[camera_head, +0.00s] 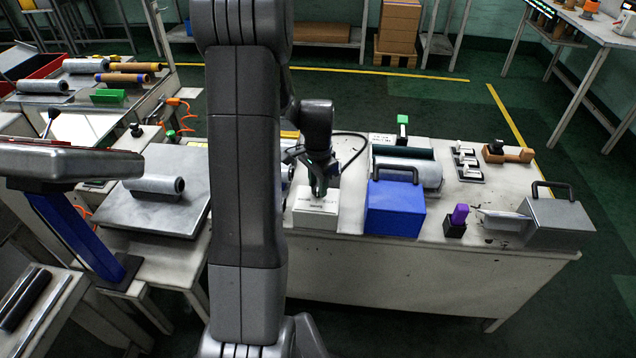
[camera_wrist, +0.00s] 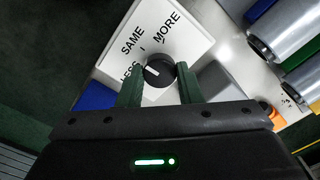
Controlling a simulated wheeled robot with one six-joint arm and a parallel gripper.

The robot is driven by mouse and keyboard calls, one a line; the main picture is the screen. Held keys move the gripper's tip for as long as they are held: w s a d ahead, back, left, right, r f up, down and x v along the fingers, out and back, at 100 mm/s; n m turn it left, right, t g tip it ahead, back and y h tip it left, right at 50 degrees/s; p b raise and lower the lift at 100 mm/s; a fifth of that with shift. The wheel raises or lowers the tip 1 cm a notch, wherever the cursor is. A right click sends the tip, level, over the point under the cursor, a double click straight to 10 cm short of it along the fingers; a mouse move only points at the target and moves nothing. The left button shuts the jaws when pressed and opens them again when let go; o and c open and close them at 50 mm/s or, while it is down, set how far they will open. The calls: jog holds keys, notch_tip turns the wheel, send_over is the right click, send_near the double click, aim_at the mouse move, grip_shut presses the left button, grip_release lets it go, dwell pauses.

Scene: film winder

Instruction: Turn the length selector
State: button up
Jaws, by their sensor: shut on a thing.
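The length selector is a black round knob (camera_wrist: 158,73) with a white pointer line, in the wrist view. It sits on a white panel (camera_wrist: 150,35) lettered "SAME", "MORE" and a partly hidden word ending in "ESS". The pointer line lies roughly sideways in the picture, toward the left. My gripper (camera_wrist: 158,85) is shut on the knob, with one dark green finger at each side. In the head view my gripper (camera_head: 318,188) points down at the white selector box (camera_head: 316,212) on the bench. The knob is hidden there by the fingers.
A blue box with a handle (camera_head: 395,208) stands just right of the selector box. Silver rollers (camera_head: 410,172) lie behind it. A purple-topped switch (camera_head: 459,214) and a grey metal box (camera_head: 560,220) are farther right. A grey plate with a roll (camera_head: 155,200) is at left.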

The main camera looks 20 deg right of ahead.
jog(key=n, duration=1.1)
jog(key=shift+p, duration=0.35)
jog(key=shift+n, duration=0.3)
jog(key=o, duration=1)
jog(key=shift+r, duration=0.1)
notch_tip(320, 180, up, 14)
jog(key=shift+f+p, duration=0.15)
jog(key=shift+p, duration=0.6)
notch_tip(320, 180, down, 14)
jog(key=shift+r+b, duration=0.1)
jog(key=shift+b, duration=0.65)
